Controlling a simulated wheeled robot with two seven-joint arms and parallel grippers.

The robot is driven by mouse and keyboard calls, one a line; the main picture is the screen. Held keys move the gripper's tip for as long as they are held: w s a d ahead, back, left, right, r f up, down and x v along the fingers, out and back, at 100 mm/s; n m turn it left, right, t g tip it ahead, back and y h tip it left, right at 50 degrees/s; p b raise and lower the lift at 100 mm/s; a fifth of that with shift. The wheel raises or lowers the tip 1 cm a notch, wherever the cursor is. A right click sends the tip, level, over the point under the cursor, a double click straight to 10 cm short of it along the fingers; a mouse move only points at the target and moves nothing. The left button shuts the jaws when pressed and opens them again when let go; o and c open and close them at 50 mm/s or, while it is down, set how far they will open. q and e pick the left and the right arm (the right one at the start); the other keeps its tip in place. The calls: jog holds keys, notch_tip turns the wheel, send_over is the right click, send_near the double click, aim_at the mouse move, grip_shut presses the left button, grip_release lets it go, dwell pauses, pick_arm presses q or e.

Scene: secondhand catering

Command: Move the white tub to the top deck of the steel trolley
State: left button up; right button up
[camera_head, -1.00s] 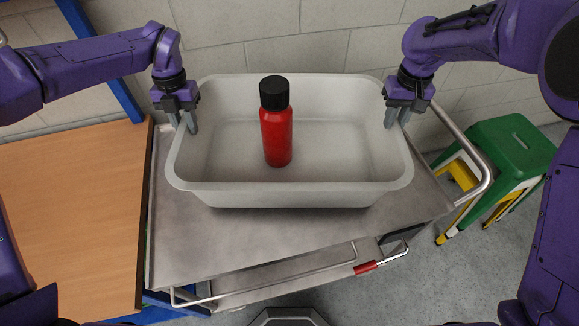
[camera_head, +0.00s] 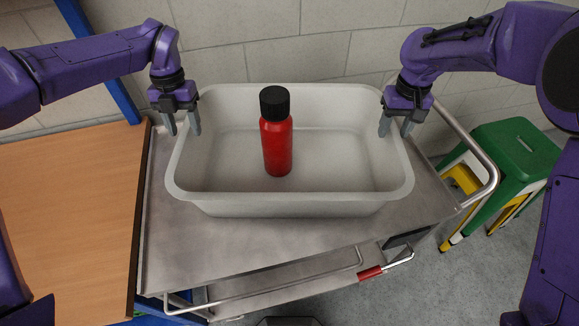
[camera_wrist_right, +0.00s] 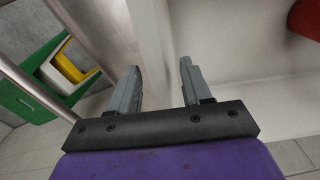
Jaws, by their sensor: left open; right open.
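The white tub (camera_head: 290,205) sits upright on the top deck of the steel trolley (camera_head: 250,245). A red bottle with a black cap (camera_head: 277,145) stands inside the tub; its edge also shows in the right wrist view (camera_wrist_right: 305,20). My left gripper (camera_head: 182,128) is open at the tub's left end, its fingers apart at the rim. My right gripper (camera_head: 396,130) is open at the right end. In the right wrist view its fingers (camera_wrist_right: 158,88) stand on either side of the tub's wall (camera_wrist_right: 150,45), with gaps visible.
A wooden table (camera_head: 70,220) adjoins the trolley on the left. A green stool (camera_head: 510,150) with yellow and white parts stands to the right, beyond the trolley's rail (camera_head: 480,160). A block wall (camera_head: 290,50) is close behind the tub.

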jog(key=shift+d, duration=0.1)
jog(key=shift+r, duration=0.1)
pick_arm(q)
notch_tip(320, 180, up, 10)
jog(key=w, duration=0.1)
jog(key=shift+w+f, duration=0.25)
pick_arm(e)
notch_tip(320, 180, up, 12)
pick_arm(q)
jog(key=shift+r, duration=0.1)
pick_arm(e)
jog(key=shift+s, duration=0.1)
